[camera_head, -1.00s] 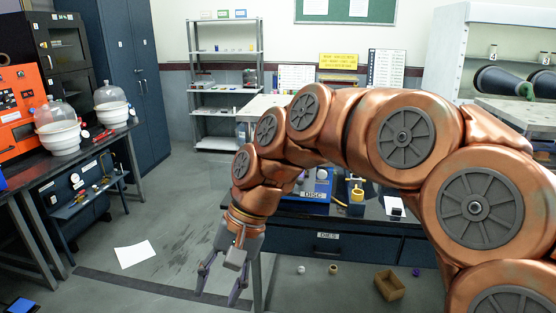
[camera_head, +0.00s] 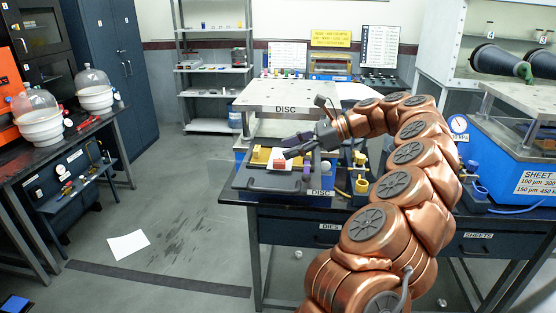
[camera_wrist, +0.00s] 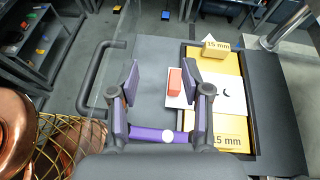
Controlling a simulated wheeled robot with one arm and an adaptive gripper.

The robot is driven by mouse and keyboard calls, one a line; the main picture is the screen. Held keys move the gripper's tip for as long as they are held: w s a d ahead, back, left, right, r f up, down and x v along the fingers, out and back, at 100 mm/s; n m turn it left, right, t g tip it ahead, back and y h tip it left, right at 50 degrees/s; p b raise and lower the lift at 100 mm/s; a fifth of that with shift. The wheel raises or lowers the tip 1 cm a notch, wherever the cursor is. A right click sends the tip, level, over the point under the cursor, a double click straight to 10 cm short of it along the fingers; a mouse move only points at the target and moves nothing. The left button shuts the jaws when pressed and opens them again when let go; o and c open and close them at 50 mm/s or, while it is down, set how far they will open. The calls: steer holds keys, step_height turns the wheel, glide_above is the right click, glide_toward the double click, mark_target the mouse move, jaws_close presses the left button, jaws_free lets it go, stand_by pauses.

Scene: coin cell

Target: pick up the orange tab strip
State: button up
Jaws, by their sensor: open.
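An orange-red strip (camera_wrist: 175,78), which looks like the orange tab strip, lies on a white card (camera_wrist: 174,100) on the dark tray. In the head view it shows as a small red patch (camera_head: 279,163) on the bench. My gripper (camera_wrist: 160,68) is open above the tray, with its two purple-padded fingers apart. In the wrist view the strip appears between the fingers, nearer the right one. In the head view my gripper (camera_head: 289,147) is just above and right of the strip. I cannot tell the height between them. Nothing is held.
Yellow blocks marked 15 mm (camera_wrist: 229,138) lie beside the card. A tray handle (camera_wrist: 92,80) runs along the left. The DISC platform (camera_head: 285,97) stands behind my gripper. A yellow-topped device (camera_head: 361,186) stands to the right. Floor at left is mostly clear.

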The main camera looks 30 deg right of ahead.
mark_target(281, 160)
steer(key=shift+m+t, duration=0.4)
steer(key=shift+m, duration=0.5)
steer(key=d+f, duration=0.2)
steer(key=d, duration=0.1)
steer(key=shift+d+f+b, duration=0.3)
steer(key=shift+b, duration=0.1)
steer(key=shift+w+d+f, duration=0.15)
steer(key=shift+d+f, duration=0.05)
steer(key=shift+d, duration=0.1)
steer(key=shift+p+x, duration=0.3)
steer(key=shift+x, duration=0.8)
steer(key=shift+w+a+f+p, duration=0.2)
steer(key=shift+w+a+p, duration=0.15)
steer(key=shift+a, duration=0.3)
steer(key=shift+w+a+f+p, duration=0.2)
steer(key=shift+a+f+p, duration=0.1)
steer(key=shift+a, duration=0.3)
steer(key=shift+p+x, duration=0.3)
steer(key=shift+x, duration=0.85)
jaws_close()
